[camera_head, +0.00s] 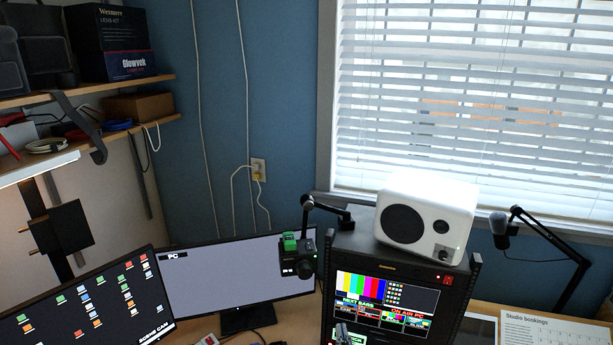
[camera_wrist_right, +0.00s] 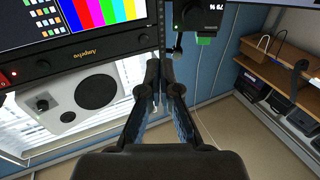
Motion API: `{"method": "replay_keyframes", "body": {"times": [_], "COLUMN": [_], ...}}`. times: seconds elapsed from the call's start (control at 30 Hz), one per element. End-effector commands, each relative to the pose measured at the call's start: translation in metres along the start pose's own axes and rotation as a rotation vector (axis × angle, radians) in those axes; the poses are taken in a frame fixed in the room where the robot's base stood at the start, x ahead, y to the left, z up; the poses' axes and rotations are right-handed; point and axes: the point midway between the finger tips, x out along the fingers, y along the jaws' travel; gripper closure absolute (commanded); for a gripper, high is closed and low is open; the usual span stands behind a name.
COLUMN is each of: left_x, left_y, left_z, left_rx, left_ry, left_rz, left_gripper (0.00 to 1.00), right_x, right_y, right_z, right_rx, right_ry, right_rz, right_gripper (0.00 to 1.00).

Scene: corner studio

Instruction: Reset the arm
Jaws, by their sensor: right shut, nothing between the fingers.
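Only the tip of my right gripper (camera_head: 343,334) shows in the head view, at the bottom edge in front of the rack screen (camera_head: 385,303) with colour bars. In the right wrist view my right gripper (camera_wrist_right: 162,72) has its two fingertips together, with nothing held between them. The rack screen (camera_wrist_right: 98,14) shows upside down there, at upper left. A white speaker (camera_wrist_right: 68,104) lies to the left of the fingers in that view. My left gripper is not in the head view.
The white speaker (camera_head: 427,219) stands on the rack. A camera on an arm (camera_head: 298,258) hangs left of the rack. Two monitors (camera_head: 235,276) (camera_head: 90,305) stand at left. A microphone arm (camera_head: 550,238) is at right. Shelves (camera_head: 120,125) hold boxes and cables.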

Motion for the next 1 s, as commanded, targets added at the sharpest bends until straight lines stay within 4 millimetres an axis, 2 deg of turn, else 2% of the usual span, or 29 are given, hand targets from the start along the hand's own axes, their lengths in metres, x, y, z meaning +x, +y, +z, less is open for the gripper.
{"method": "replay_keyframes", "body": {"times": [0.17,0.27,0.37,0.4,0.53,0.6,0.73,1.0], "left_x": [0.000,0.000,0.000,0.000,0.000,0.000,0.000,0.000], "left_y": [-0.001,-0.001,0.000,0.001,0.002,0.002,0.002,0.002], "left_z": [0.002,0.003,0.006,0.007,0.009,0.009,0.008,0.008], "left_rx": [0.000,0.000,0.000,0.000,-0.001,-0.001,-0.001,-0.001], "left_ry": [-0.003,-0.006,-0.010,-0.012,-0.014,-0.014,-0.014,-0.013], "left_rz": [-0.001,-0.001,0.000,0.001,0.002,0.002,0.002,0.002], "left_gripper": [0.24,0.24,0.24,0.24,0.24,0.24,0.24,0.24], "right_x": [-0.030,-0.056,-0.093,-0.113,-0.185,-0.218,-0.272,-0.365], "right_y": [0.023,0.036,0.050,0.056,0.072,0.077,0.084,0.089], "right_z": [0.051,0.086,0.128,0.147,0.197,0.213,0.232,0.249], "right_rx": [0.001,-0.001,-0.008,-0.011,-0.027,-0.036,-0.051,-0.080], "right_ry": [-0.162,-0.281,-0.438,-0.514,-0.758,-0.862,-1.020,-1.284], "right_rz": [0.034,0.052,0.067,0.071,0.067,0.057,0.035,-0.028], "right_gripper": [1.00,1.00,1.00,1.00,1.00,1.00,1.00,1.00]}}
